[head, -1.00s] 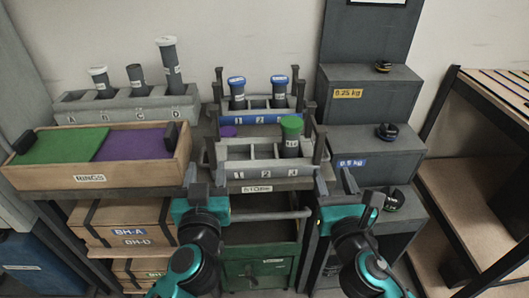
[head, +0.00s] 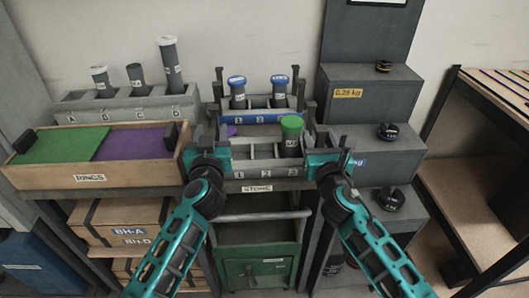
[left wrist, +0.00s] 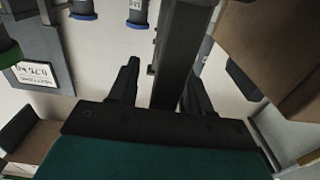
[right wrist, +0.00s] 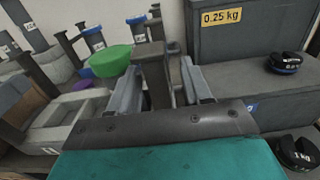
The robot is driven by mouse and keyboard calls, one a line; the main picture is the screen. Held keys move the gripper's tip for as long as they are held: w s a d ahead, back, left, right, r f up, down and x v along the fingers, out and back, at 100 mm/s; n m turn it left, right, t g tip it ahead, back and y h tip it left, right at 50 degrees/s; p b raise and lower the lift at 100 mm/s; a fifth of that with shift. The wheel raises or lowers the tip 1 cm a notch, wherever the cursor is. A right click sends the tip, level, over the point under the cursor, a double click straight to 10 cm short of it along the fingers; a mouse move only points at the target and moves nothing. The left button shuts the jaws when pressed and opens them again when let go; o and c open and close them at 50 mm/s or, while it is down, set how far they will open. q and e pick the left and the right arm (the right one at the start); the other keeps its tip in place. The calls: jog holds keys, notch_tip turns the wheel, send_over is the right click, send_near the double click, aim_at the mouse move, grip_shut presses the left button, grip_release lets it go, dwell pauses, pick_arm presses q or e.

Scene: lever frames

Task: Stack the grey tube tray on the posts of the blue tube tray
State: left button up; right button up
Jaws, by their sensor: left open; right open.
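The grey tube tray (head: 256,165) sits on the shelf's front edge with a green-capped tube (head: 291,135) at its right end. Behind it, the blue tube tray (head: 262,119) has dark upright posts and holds two blue-capped tubes. My left gripper (head: 205,142) is open at the grey tray's left end. In the left wrist view, a dark post (left wrist: 176,50) stands between its fingers. My right gripper (head: 332,148) is open at the right end. In the right wrist view, a dark post (right wrist: 152,72) stands between its fingers. Contact with the posts cannot be told.
A wooden box with green and purple panels, marked RINGS (head: 90,178), stands close on the left. A grey rack (head: 130,112) with several tubes is behind it. Grey steps (head: 372,100) with black weights rise close on the right.

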pick_arm(q)
grip_shut()
pick_arm(e)
grip_shut()
dwell(0.4)
pick_arm(q)
jog(key=shift+r, duration=0.1)
